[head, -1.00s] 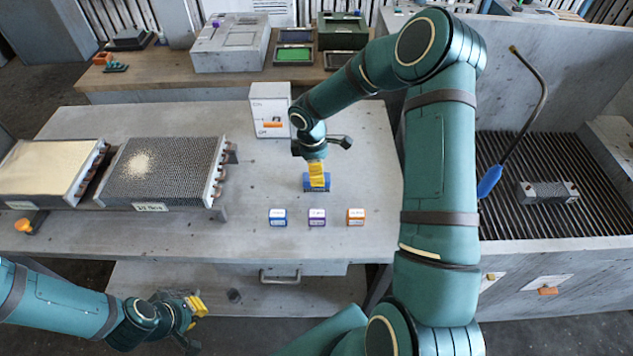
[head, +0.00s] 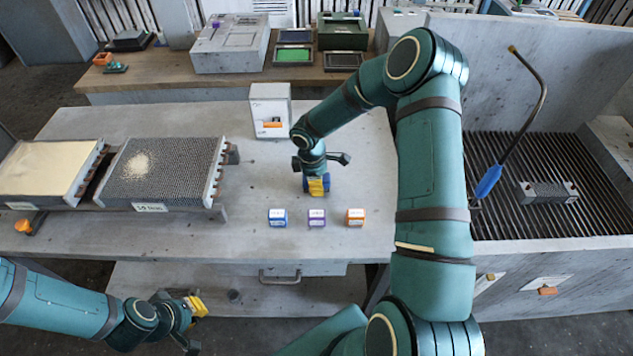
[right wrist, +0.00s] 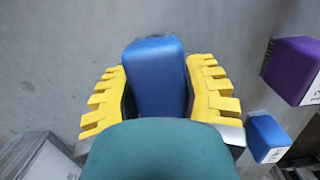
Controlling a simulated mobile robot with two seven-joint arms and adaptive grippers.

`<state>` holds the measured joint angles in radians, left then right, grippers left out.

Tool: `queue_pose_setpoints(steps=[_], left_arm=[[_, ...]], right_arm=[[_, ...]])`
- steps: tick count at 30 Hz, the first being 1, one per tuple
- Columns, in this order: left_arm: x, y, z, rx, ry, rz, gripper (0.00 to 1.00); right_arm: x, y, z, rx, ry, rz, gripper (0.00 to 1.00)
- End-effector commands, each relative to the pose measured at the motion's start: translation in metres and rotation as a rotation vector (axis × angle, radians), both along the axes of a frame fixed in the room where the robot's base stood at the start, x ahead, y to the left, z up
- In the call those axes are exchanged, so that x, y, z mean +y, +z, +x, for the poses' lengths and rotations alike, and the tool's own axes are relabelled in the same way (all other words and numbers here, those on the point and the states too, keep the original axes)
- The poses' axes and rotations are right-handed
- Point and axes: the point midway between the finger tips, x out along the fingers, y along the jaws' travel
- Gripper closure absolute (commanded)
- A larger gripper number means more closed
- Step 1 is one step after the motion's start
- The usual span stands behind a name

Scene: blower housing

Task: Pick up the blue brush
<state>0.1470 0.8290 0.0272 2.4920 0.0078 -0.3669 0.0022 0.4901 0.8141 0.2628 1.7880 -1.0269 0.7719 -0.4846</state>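The blue brush (head: 327,184) is a small blue block lying on the grey table, largely covered by my right gripper in the head view. My right gripper (head: 317,186) points straight down over it, its yellow fingers low at the brush. In the right wrist view the brush (right wrist: 155,75) lies between the two yellow fingers (right wrist: 160,90), one on each side. They look open and very near its sides; any contact is hard to see. My left gripper (head: 198,305) hangs in front of the table, away from the brush, with nothing visible in it; its finger gap is unclear.
Blue (head: 278,218), purple (head: 317,218) and orange (head: 355,217) small boxes stand in front of the brush. A white box (head: 270,110) stands behind it. Finned cores (head: 160,172) lie at left. At right is a grated basin (head: 540,215) with a blue-handled wand (head: 488,182).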

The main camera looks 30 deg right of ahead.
Motion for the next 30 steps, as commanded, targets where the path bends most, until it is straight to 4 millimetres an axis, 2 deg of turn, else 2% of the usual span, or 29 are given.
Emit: queue_pose_setpoints(steps=[8, 11, 22, 25, 30], left_arm=[[0.000, 0.000, 0.000, 0.000, 0.000, 0.000, 1.00], [0.000, 0.000, 0.000, 0.000, 0.000, 0.000, 1.00], [0.000, 0.004, 0.000, 0.000, 0.000, -0.001, 1.00], [0.000, 0.004, 0.000, 0.000, 0.000, -0.001, 1.00], [0.000, 0.004, 0.000, 0.000, 0.000, -0.001, 1.00]], right_arm=[[0.000, 0.001, 0.000, -0.001, 0.000, -0.001, 0.96], [-0.001, 0.009, 0.001, -0.003, -0.001, -0.002, 0.96], [0.000, 0.077, 0.001, -0.004, -0.001, -0.001, 0.96], [0.000, 0.089, 0.001, -0.003, -0.001, -0.002, 0.96], [0.000, 0.100, 0.000, 0.000, -0.001, -0.001, 0.96]])
